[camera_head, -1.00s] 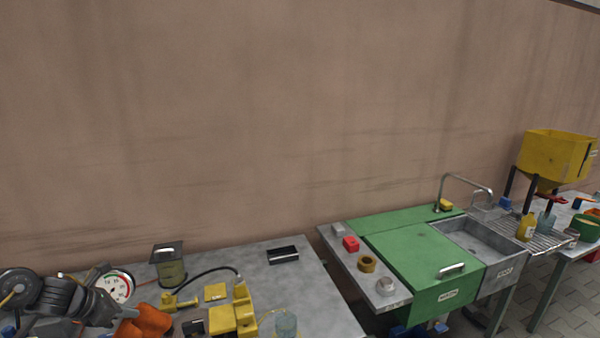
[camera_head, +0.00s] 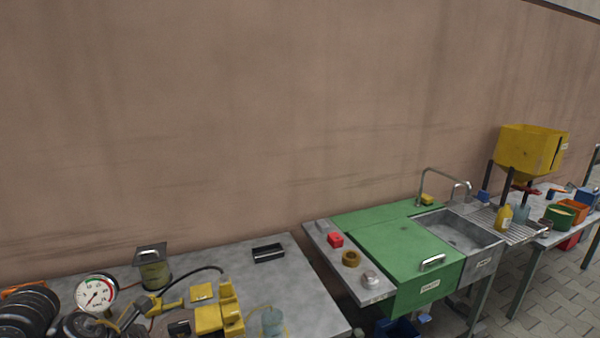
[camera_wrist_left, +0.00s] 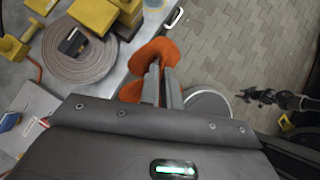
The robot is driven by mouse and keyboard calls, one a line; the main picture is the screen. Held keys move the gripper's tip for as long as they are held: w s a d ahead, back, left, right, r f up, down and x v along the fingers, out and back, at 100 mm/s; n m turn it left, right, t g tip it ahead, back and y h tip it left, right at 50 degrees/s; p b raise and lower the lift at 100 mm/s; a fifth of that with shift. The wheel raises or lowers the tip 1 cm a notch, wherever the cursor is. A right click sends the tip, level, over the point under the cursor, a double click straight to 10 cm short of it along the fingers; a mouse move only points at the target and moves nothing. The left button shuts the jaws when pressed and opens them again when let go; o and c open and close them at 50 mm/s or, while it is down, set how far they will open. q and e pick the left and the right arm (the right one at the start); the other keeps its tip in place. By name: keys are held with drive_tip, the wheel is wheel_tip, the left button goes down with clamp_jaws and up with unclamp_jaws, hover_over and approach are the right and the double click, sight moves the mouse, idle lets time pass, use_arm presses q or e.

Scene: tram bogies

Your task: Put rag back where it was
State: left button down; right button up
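The orange rag (camera_wrist_left: 156,52) is in the left wrist view, bunched around the fingertips of my left gripper (camera_wrist_left: 162,80). The two fingers are close together with rag on both sides, and it looks pinched between them. It lies at the bench's edge in that picture, with paved floor beyond; I cannot tell whether it touches the bench. In the head view I cannot make out the rag or the left gripper's fingers.
The left bench (camera_head: 305,290) carries a pressure gauge (camera_head: 96,293), a lantern-like canister (camera_head: 153,268), yellow blocks (camera_head: 208,318), a glass (camera_head: 272,322) and a black tray (camera_head: 267,253). A green-topped sink unit (camera_head: 385,245) stands to the right. A coiled strap (camera_wrist_left: 85,62) lies left of the rag.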

use_arm(q)
drive_tip(key=shift+m+g+h, duration=0.5)
drive_tip(key=shift+m, duration=0.4)
drive_tip(key=shift+s+d+r, duration=0.3)
drive_tip(key=shift+d+r, duration=0.25)
drive_tip(key=shift+d, duration=0.1)
drive_tip(key=shift+s+d+r, duration=0.3)
drive_tip(key=shift+d+r, duration=0.2)
drive_tip(key=shift+d, duration=0.2)
drive_tip(key=shift+s+d+r, duration=0.3)
drive_tip(key=shift+d+r, duration=0.25)
drive_tip(key=shift+d, duration=0.1)
